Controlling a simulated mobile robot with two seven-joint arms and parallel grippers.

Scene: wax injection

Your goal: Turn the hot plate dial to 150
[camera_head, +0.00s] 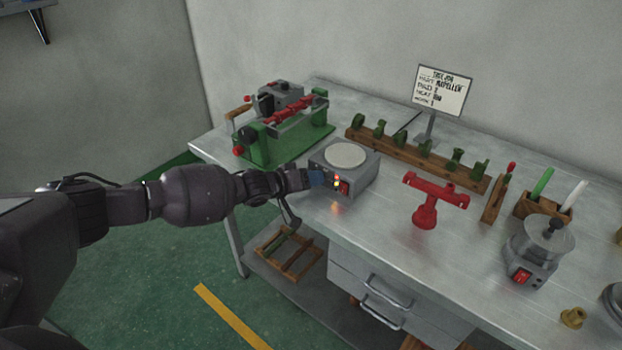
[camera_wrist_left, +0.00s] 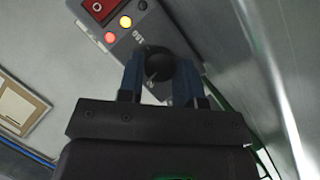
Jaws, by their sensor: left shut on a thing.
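The hot plate (camera_head: 361,174) is a grey box with a round pale top (camera_head: 345,155), standing on the metal table near its front edge. Its front panel shows in the left wrist view (camera_wrist_left: 122,45), with a red switch (camera_wrist_left: 99,10), an orange lit lamp and a red lit lamp. My left gripper (camera_head: 316,178) is at the front of the hot plate. In the left wrist view its blue fingers (camera_wrist_left: 160,75) are shut around the black dial (camera_wrist_left: 158,66). A marking that looks like 150 sits by the dial. The dial's exact setting is hard to read. My right gripper is not in view.
A green machine with red rollers (camera_head: 285,125) stands behind left of the hot plate. A red stand (camera_head: 427,200) and a wooden rack (camera_head: 415,158) are to the right. A sign (camera_head: 441,90) stands at the back. A grey pot with a red switch (camera_head: 535,250) is front right.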

